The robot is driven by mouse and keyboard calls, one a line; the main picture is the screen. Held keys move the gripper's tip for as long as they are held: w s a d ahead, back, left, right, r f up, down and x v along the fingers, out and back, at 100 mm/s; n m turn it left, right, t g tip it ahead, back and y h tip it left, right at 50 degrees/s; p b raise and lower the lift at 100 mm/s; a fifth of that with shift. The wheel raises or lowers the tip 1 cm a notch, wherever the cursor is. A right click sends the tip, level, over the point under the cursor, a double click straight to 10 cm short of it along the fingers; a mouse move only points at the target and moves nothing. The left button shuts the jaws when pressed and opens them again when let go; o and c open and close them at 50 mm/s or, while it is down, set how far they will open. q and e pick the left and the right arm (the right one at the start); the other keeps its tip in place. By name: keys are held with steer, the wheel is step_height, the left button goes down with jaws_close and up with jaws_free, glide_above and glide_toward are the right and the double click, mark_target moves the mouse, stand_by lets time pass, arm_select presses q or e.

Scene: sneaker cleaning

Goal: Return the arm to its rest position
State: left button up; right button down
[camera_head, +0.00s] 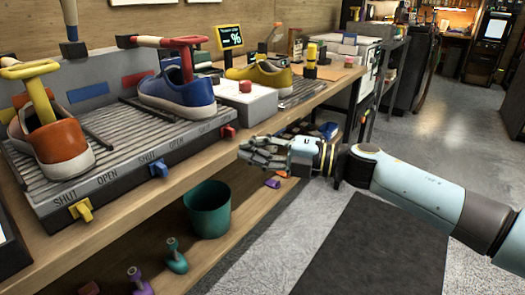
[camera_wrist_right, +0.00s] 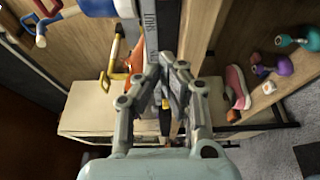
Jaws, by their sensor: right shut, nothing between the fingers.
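My right arm (camera_head: 420,195) comes in from the right in the head view. Its gripper (camera_head: 245,151) points left and hangs just off the front edge of the workbench (camera_head: 160,195), empty and with its fingers together. In the right wrist view the gripper (camera_wrist_right: 168,72) also shows with its fingertips close together and nothing between them. An orange shoe (camera_head: 62,150) and a blue shoe (camera_head: 178,93) sit on the grey ribbed rack (camera_head: 105,185), left of the gripper. My left gripper is not in view.
A yellow shoe (camera_head: 262,76) stands farther back on the bench. A teal bin (camera_head: 208,210) and several brush-like tools, one teal (camera_head: 176,258), are on the lower shelf (camera_head: 235,235). A dark mat (camera_head: 365,255) lies on the floor. Open floor (camera_head: 440,125) extends behind my arm.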

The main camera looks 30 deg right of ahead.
steer(key=s+d+f+m+g+h, duration=0.15)
steer(key=s+f+m+h, duration=0.35)
steer(key=f, duration=0.7)
steer(key=s+d+f+m+g+h, duration=0.1)
steer(key=s+d+f+m+h, duration=0.15)
steer(key=s+f+m, duration=0.65)
steer(key=s+d+f+m+g+h, duration=0.1)
steer(key=s+d+f+m+h, duration=0.3)
steer(key=f, duration=1)
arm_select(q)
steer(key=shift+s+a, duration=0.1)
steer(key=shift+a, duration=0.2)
arm_select(e)
steer(key=s+a+f+m+g, duration=0.1)
steer(key=s+f, duration=0.4)
steer(key=s, duration=0.5)
steer(key=s+a+f+m+g, duration=0.2)
steer(key=s+f+m+g, duration=0.2)
steer(key=s, duration=0.7)
steer(key=s+a+f+m+g, duration=0.1)
steer(key=s+f+g, duration=0.4)
steer(key=s, duration=0.6)
steer(key=shift+a+f+m+h, duration=0.2)
steer(key=shift+f+m+h, duration=0.15)
steer(key=shift+f+m, duration=0.35)
steer(key=shift+w+r, duration=0.1)
steer(key=shift+w, duration=0.05)
